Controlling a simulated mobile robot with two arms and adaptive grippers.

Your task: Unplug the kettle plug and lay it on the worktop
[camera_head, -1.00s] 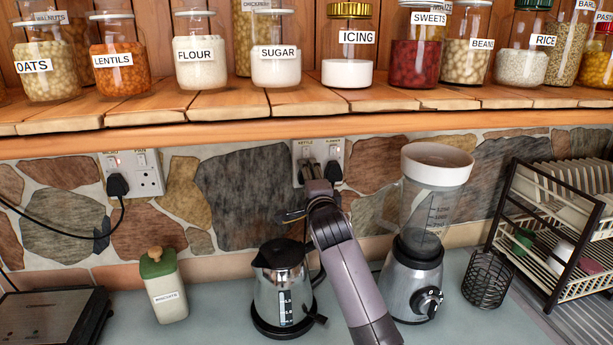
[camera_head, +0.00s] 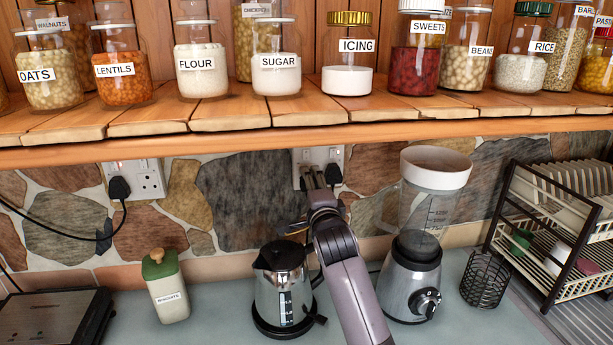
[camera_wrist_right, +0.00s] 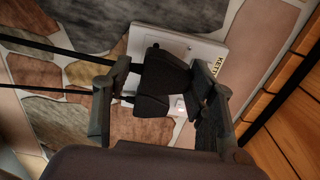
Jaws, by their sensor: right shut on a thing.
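The kettle plug (camera_wrist_right: 165,73) is black and sits between the fingers of my right gripper (camera_wrist_right: 160,88) in the right wrist view. The gripper is shut on it. In the head view, my right gripper (camera_head: 315,184) reaches up to the white double socket (camera_head: 299,168) on the stone wall and hides most of the plug. I cannot tell whether its pins are in the socket. A second black plug (camera_head: 333,174) sits just right of it. The steel kettle (camera_head: 285,290) stands on the grey worktop (camera_head: 225,312) below. My left gripper is not in view.
A blender (camera_head: 412,275) stands right of my right arm, beside a wire basket (camera_head: 487,280) and dish rack (camera_head: 550,235). A wooden shelf (camera_head: 240,140) with jars overhangs the sockets. Worktop between tin and kettle is clear.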

